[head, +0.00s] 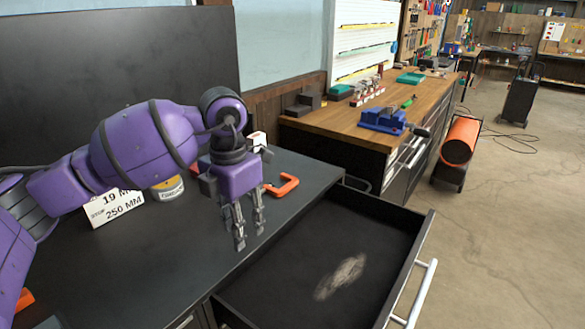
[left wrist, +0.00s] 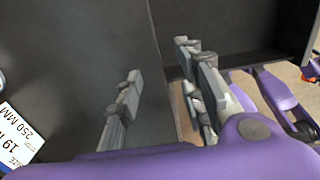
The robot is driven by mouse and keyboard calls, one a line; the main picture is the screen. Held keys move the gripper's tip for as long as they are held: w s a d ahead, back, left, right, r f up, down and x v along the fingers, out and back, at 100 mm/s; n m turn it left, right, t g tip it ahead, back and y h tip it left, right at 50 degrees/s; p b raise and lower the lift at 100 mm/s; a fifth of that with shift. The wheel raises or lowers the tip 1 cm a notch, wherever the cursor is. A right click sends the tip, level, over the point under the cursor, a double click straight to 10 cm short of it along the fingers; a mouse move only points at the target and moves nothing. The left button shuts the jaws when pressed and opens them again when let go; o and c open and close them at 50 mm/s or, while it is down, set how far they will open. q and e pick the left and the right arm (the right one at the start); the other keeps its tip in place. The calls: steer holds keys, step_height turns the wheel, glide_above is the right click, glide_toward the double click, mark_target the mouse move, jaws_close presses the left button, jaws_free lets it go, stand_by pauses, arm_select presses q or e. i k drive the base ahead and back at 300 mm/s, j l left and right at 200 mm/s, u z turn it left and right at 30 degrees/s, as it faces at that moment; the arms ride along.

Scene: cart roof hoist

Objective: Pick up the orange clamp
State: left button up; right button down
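The orange clamp (head: 284,187), C-shaped, lies on the dark cabinet top near its back right edge, just behind and right of my left gripper. My left gripper (head: 250,232) points down over the cabinet top near the open drawer, its fingers apart and nothing between them. The left wrist view also shows the spread fingers (left wrist: 160,98); I do not make out the clamp there. My right gripper is not in view.
An open, dark drawer (head: 412,262) with a pale patch inside juts out at right. A white label card (head: 115,207) and a yellow-and-white round item (head: 168,189) stand behind my arm. A wooden workbench (head: 340,115) with tools stands beyond.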

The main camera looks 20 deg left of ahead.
mark_target(294, 181)
steer(key=i, duration=0.95)
